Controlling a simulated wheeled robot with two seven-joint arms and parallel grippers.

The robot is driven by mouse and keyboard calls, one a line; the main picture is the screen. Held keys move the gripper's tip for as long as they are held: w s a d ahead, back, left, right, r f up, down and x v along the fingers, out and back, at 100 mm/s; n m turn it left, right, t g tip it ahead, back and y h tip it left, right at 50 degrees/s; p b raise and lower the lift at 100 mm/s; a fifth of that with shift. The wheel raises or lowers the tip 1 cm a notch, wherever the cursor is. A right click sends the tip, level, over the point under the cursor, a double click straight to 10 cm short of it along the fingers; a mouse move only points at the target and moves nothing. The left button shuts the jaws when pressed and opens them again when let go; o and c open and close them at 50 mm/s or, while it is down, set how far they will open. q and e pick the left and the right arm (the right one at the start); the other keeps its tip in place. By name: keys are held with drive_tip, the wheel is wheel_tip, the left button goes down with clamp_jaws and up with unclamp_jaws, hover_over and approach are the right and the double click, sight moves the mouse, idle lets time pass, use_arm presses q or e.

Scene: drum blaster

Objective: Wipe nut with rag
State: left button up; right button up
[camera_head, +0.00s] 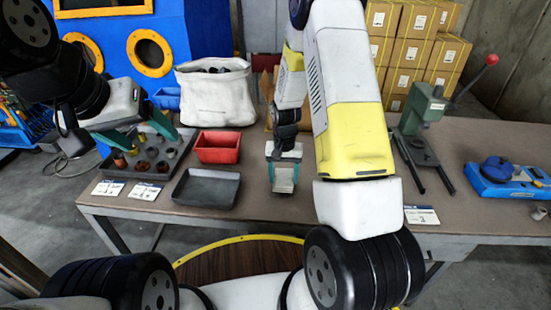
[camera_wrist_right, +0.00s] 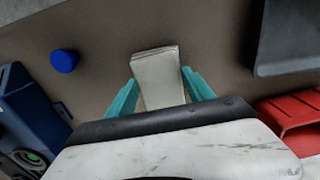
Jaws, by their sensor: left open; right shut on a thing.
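The rag (camera_wrist_right: 158,78) is a pale folded strip held between the teal fingers of my right gripper (camera_wrist_right: 160,95) in the right wrist view. In the head view my right gripper (camera_head: 283,176) is over the table, just right of a black tray. Several nuts (camera_head: 143,166), some copper and some grey, stand in a dark tray (camera_head: 112,167) at the left of the table. My left gripper (camera_head: 150,140) is open, its green fingers spread at the nut tray. I cannot tell whether a finger touches a nut.
A red bin (camera_head: 218,148) and an empty black tray (camera_head: 205,189) lie between my grippers. A white bag (camera_head: 213,95) stands behind them. A green press (camera_head: 424,115) and a blue device (camera_head: 505,178) are at the right. Table space right of my right gripper is partly hidden by my arm.

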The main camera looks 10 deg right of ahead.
sight(284, 170)
drive_tip(key=shift+w, duration=0.15)
drive_tip(key=shift+w+d, duration=0.3)
drive_tip(key=shift+w, duration=0.7)
drive_tip(key=shift+w+d, duration=0.25)
drive_tip(key=shift+w, duration=0.75)
drive_tip(key=shift+s+a, duration=0.3)
drive_tip(key=shift+s, duration=0.8)
drive_tip(key=shift+s+a, duration=0.25)
drive_tip(key=shift+s, duration=0.8)
drive_tip(key=shift+w, duration=0.1)
drive_tip(key=shift+w+d, duration=0.3)
drive_tip(key=shift+w, duration=0.75)
drive_tip(key=shift+w+d, duration=0.25)
drive_tip(key=shift+w, duration=0.75)
